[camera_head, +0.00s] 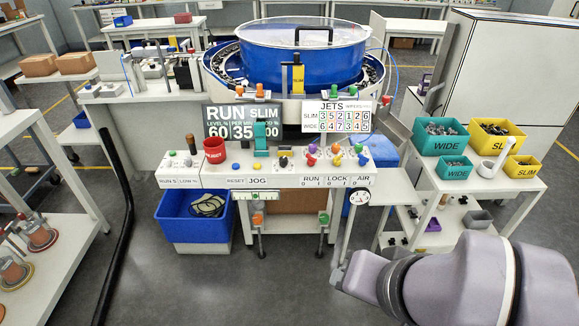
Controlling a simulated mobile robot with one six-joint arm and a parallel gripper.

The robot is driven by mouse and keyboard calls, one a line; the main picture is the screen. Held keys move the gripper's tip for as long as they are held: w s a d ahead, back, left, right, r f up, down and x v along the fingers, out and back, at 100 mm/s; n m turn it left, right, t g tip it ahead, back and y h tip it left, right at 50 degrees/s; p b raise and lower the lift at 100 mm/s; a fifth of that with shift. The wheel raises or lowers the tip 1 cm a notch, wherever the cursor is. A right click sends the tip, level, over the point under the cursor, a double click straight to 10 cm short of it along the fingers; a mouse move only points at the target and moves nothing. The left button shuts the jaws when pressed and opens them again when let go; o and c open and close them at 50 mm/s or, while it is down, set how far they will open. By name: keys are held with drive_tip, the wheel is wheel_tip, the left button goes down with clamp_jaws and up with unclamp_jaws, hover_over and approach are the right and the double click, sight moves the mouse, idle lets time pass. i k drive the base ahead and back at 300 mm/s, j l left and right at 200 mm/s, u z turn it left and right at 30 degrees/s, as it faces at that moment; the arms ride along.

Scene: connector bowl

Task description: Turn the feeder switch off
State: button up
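The white control panel (285,178) stands mid-picture before the blue bowl feeder (300,55). Its front edge reads RESET, JOG, RUN, LOCK and AIR, with 0 and 1 marks under the last three. Several coloured knobs and levers stand on it, above the RUN, LOCK and AIR labels too. No label reading "feeder" is legible, and lever positions are too small to read. The display (243,121) shows RUN SLIM, 60 and 35. My arm reaches in from the lower right, apart from the panel.
A blue bin (196,222) sits below left. Green and yellow bins (445,137) fill the right table. The middle front floor is clear.

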sight(311, 160)
drive_tip(key=i+j, duration=0.9)
drive_tip(key=j, duration=0.2)
drive_tip(key=z, duration=0.05)
